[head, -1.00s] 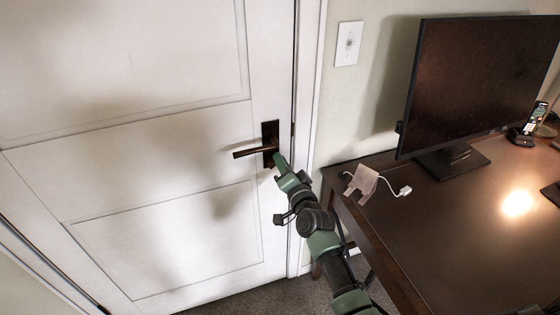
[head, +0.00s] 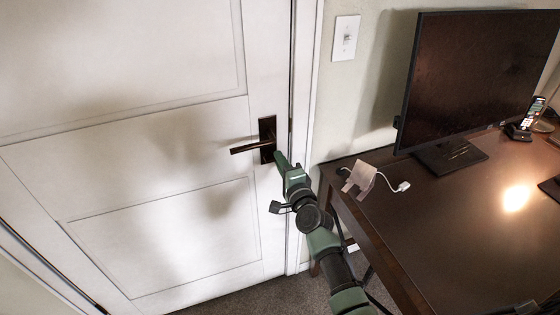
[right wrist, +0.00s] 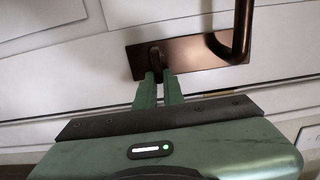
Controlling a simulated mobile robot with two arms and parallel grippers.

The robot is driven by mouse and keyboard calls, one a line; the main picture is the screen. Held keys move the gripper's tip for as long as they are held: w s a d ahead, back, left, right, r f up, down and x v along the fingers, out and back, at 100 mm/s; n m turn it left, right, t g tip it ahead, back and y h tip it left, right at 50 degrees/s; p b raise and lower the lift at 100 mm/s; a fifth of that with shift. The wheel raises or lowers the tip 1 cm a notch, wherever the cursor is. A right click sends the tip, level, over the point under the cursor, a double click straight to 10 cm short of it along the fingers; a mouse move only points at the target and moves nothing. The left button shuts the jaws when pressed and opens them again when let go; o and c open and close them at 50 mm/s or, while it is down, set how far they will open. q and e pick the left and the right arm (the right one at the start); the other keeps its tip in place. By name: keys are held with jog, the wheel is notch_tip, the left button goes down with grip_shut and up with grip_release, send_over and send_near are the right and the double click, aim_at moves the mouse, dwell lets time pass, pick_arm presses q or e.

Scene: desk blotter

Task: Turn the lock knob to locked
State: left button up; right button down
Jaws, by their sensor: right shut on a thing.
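The lock knob (right wrist: 155,54) is a small dark bronze thumb-turn on the door's dark plate (right wrist: 190,56), seen in the right wrist view. My right gripper (right wrist: 158,78) is shut on this knob, one green finger on each side of its lower end. In the head view the right gripper (head: 279,157) reaches the lower part of the plate (head: 267,127) and hides the knob. The door lever (head: 245,149) sticks out to the left just above my fingers. It shows at the right in the right wrist view (right wrist: 240,32). My left gripper is out of view.
The white door (head: 150,170) looks closed in its frame. A brown desk (head: 450,230) stands to the right of my right arm, with a monitor (head: 475,85) and a small stand with a white cable (head: 360,178). A light switch (head: 346,38) is on the wall.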

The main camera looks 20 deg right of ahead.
dwell(0.4)
jog(key=c, duration=1.5)
grip_release()
jog(key=shift+s+d, duration=0.15)
jog(key=shift+s, duration=3.75)
